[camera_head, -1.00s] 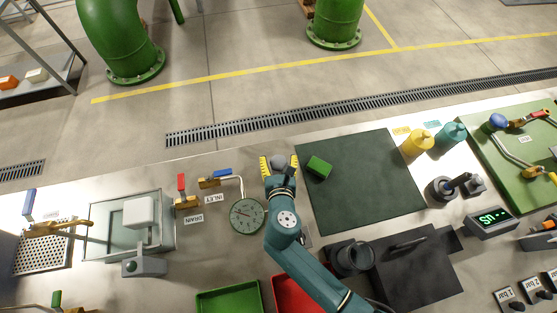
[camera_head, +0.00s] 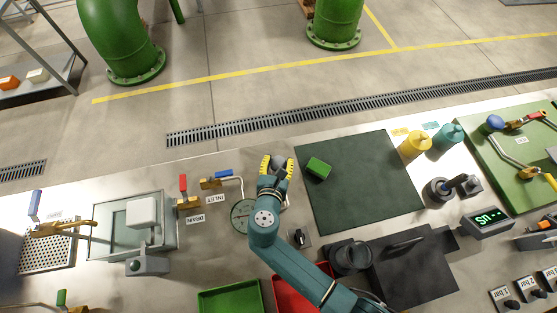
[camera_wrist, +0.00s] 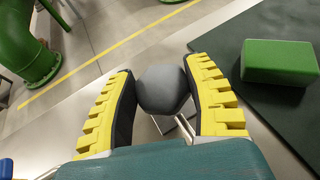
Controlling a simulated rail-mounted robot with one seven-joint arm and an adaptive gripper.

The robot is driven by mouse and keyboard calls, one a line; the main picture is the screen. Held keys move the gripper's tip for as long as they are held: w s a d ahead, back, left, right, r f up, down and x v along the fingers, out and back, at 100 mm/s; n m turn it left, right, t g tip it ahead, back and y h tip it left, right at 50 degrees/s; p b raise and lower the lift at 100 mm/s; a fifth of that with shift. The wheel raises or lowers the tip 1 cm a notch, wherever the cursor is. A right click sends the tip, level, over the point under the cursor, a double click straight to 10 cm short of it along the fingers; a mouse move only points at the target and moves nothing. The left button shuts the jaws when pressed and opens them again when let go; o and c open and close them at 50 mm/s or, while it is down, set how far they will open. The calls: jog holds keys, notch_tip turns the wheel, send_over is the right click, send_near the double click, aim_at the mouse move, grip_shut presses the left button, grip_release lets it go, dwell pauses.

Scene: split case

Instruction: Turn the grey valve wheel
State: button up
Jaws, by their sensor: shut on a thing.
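The grey valve wheel (camera_wrist: 162,88) shows in the wrist view as a rounded, faceted grey piece between the two yellow-ribbed fingers. My gripper (camera_wrist: 165,100) is shut on it, one finger on each side. In the head view the wheel (camera_head: 279,161) is a small grey patch between the yellow fingertips, at the back edge of the bench. My gripper (camera_head: 277,165) and wrist hide its lower part and mount. Thin pale bars show under it in the wrist view.
A green block (camera_head: 318,168) lies on the dark mat (camera_head: 360,195) just right of my gripper. A gauge (camera_head: 239,215) and the blue-handled inlet valve (camera_head: 216,177) are close on the left. Green (camera_head: 231,301) and red trays lie in front.

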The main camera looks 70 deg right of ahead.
jog(key=o, duration=1.2)
jog(key=shift+a, duration=0.1)
jog(key=v, duration=1.2)
